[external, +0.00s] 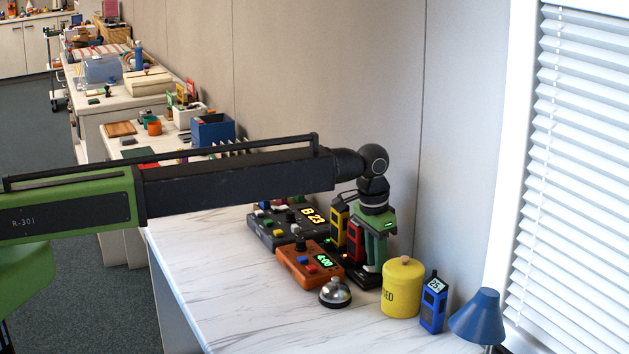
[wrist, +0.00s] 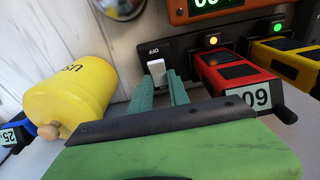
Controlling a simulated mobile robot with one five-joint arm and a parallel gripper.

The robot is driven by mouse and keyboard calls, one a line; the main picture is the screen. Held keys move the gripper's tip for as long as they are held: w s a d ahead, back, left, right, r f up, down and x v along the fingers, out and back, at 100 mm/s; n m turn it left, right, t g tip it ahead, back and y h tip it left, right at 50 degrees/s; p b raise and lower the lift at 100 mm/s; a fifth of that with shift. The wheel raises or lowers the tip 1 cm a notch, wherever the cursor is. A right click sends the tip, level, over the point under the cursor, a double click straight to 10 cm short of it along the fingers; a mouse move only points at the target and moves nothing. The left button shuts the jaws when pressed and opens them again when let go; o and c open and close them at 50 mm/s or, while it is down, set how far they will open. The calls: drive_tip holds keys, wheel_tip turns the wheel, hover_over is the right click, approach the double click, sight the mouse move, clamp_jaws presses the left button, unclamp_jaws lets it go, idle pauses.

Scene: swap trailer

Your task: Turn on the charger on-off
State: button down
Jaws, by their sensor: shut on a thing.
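The charger (wrist: 184,42) is a black bar with a red battery pack (wrist: 235,80) and a yellow one (wrist: 290,60) in it. A small orange light glows by the red pack and a green one by the yellow pack. A white switch (wrist: 156,68) stands at the charger's end near an upside-down "OFF" label. My gripper (wrist: 164,82) has its green fingers on either side of this switch and is shut on it.
A yellow canister (external: 402,287) stands close to my gripper's right, with a blue pack (external: 433,303) and a blue lamp (external: 478,318) beyond. An orange device (external: 305,265) and a silver bell (external: 335,292) are at its left. The front left counter is clear.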

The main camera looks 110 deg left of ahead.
sight(369, 267)
drive_tip(key=c, duration=1.2)
unclamp_jaws()
drive_tip(key=shift+c, duration=0.2)
wheel_tip(369, 267, up, 17)
drive_tip(key=s+d+p, duration=0.1)
drive_tip(key=p, duration=1.6)
drive_tip(key=shift+s+r, duration=0.15)
drive_tip(key=shift+d, duration=0.1)
